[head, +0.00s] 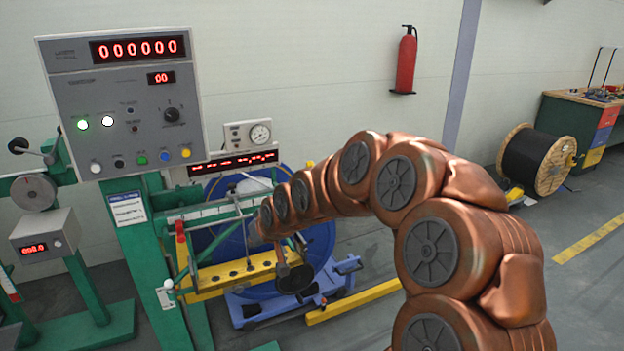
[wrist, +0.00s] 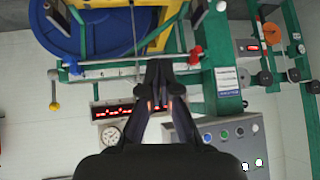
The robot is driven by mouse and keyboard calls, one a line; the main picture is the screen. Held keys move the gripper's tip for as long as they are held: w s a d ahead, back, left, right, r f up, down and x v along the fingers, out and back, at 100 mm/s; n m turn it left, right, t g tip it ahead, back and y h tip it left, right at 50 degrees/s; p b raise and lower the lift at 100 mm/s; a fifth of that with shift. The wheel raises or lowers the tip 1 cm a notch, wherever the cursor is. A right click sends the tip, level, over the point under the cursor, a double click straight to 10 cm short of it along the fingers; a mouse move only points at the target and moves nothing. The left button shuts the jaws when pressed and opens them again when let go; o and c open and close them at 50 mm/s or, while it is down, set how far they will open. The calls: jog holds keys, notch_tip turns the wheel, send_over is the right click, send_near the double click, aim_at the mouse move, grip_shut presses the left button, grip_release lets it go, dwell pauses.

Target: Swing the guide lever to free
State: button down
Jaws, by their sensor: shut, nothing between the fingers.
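The strander's guide area (head: 225,225) is a frame of green and pale rails in front of a blue reel (head: 315,245). A lever with a red grip (head: 180,230) stands at its left end. A white ball knob (head: 168,285) sits below it. I cannot tell which is the guide lever. In the wrist view the red grip (wrist: 195,55) is just right of my gripper (wrist: 158,66), and a yellow knob (wrist: 54,105) is far left. My gripper's fingers are together and empty, in front of the pale rail (wrist: 110,70); contact is unclear. My arm hides it in the head view.
A grey control box (head: 125,100) stands at upper left on a green post (head: 150,240). A yellow perforated bar (head: 235,275) crosses low in front of the reel. A gauge box (head: 247,134) is behind.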

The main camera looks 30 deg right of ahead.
jog(key=w+d+m+t, duration=0.1)
jog(key=w+d+t, duration=0.2)
jog(key=w+d, duration=0.55)
jog(key=w+d+f+m+t+h, duration=0.1)
jog(key=w+d+f+t+h, duration=0.1)
jog(key=d, duration=0.8)
jog(key=w+d+f+m+t+h+b, duration=0.1)
jog(key=w+d+t+h, duration=0.3)
jog(key=d, duration=0.7)
jog(key=shift+w+f+m, duration=0.4)
jog(key=shift+w+f, duration=0.1)
jog(key=shift+w, duration=0.65)
jog(key=shift+d, duration=0.1)
jog(key=p+x, duration=0.4)
jog(key=x, duration=1)
jog(key=shift+d, duration=0.15)
